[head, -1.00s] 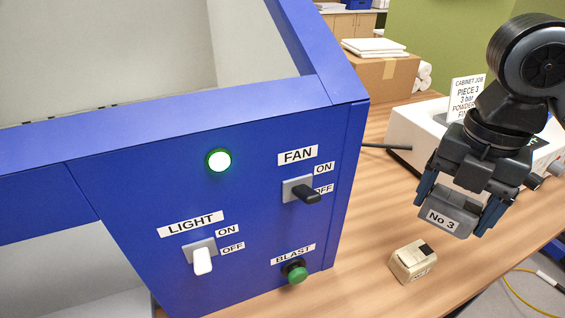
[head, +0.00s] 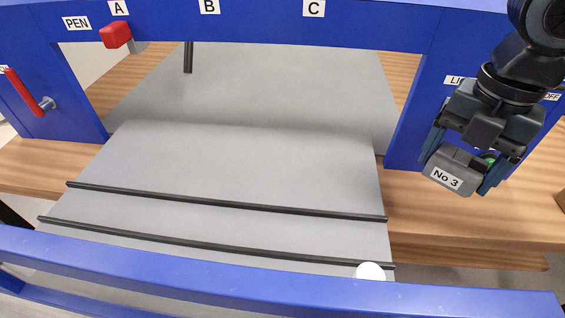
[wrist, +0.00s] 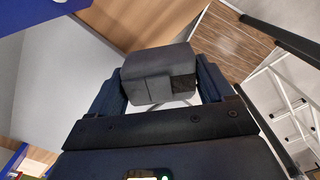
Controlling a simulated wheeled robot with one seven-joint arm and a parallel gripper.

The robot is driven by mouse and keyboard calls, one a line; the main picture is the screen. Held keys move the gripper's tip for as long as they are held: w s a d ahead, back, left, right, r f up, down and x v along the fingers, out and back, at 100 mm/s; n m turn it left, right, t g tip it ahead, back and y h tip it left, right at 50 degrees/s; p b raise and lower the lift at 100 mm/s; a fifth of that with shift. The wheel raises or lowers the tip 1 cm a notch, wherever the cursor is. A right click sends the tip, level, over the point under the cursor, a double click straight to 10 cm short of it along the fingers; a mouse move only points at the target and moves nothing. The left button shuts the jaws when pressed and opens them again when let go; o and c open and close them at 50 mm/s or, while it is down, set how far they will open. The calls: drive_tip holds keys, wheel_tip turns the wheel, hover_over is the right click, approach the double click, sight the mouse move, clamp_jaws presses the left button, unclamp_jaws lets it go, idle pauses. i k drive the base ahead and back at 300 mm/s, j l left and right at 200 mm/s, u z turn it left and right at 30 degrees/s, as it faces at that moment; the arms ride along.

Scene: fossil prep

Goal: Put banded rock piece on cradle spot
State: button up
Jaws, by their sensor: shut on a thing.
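My gripper (head: 462,166) is at the right of the head view, in front of the blue cabinet's right post. It is shut on a grey block labelled "No 3" (head: 455,171), held in the air between its two blue fingers. In the wrist view the block (wrist: 150,77) sits between the fingers and has a dark patch on its right side. I see no clear bands on it, so I cannot tell if it is the banded rock piece. No spot marked as a cradle can be made out.
The blue cabinet (head: 265,30) has signs A, B, C and PEN, a red block (head: 116,35) and a red handle (head: 25,92). Its grey floor (head: 245,150) is open, with two dark rails (head: 225,202) across the front. A white round thing (head: 370,271) shows by the front blue bar.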

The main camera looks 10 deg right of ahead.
sight(125, 213)
drive_tip(key=i+l+u, duration=0.1)
drive_tip(key=u, duration=0.3)
drive_tip(key=i+l+u, duration=0.2)
drive_tip(key=u, duration=0.2)
drive_tip(key=i+l+u, duration=0.15)
drive_tip(key=u, duration=0.25)
drive_tip(key=i, duration=0.2)
